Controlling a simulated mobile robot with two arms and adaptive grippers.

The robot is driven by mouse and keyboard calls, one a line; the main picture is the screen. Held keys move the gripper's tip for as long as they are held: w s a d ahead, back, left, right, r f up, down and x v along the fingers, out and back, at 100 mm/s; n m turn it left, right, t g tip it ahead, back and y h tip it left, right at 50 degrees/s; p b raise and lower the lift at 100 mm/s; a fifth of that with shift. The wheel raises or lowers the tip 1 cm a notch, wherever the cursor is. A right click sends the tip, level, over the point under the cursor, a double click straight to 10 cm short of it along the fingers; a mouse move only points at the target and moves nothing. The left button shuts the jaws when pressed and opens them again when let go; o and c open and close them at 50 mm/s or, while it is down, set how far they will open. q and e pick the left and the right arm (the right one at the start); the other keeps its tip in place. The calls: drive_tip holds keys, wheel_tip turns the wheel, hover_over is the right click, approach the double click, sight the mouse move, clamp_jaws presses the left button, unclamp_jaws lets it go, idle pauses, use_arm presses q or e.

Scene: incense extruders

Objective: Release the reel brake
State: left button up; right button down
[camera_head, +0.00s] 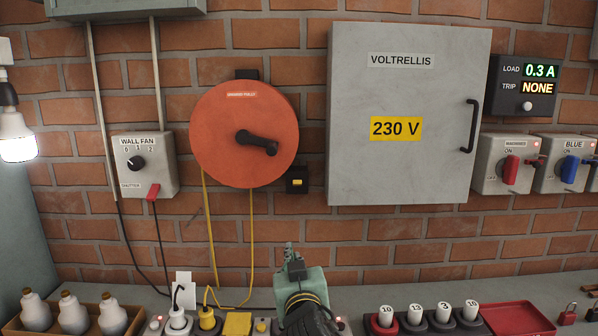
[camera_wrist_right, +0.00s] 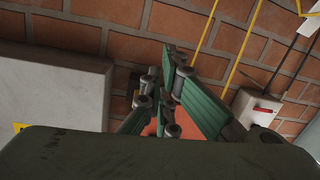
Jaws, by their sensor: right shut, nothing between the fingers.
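The orange cable reel (camera_head: 222,150) hangs on the brick wall with a black crank handle (camera_head: 257,142) at its centre. A small black box with a yellow button or lever (camera_head: 297,182) sits on the wall at the reel's lower right; I cannot read a label on it. Yellow cable (camera_head: 210,230) hangs from the reel to the bench. My right gripper (camera_head: 289,250) is shut and empty, below the black box and apart from it. In the right wrist view the green fingers (camera_wrist_right: 166,75) partly hide the orange reel (camera_wrist_right: 151,129). My left gripper is not in view.
The grey 230 V cabinet (camera_head: 350,165) stands out from the wall on the right. The wall fan box (camera_head: 145,178) is at left. Sockets with plugs (camera_head: 207,318), bulbs (camera_head: 72,313) and numbered plugs (camera_head: 415,315) line the bench. The wall below the reel is mostly clear.

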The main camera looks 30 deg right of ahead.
sight(297, 183)
wheel_tip(297, 183, up, 15)
drive_tip(key=w+d+m+t+h, duration=0.2)
drive_tip(key=h, duration=0.1)
drive_tip(key=shift+d+f+t, duration=0.15)
drive_tip(key=shift+d+t, duration=0.15)
drive_tip(key=p+x, duration=0.2)
drive_tip(key=x, duration=0.8)
drive_tip(key=shift+p, duration=0.4)
drive_tip(key=shift+s, duration=0.1)
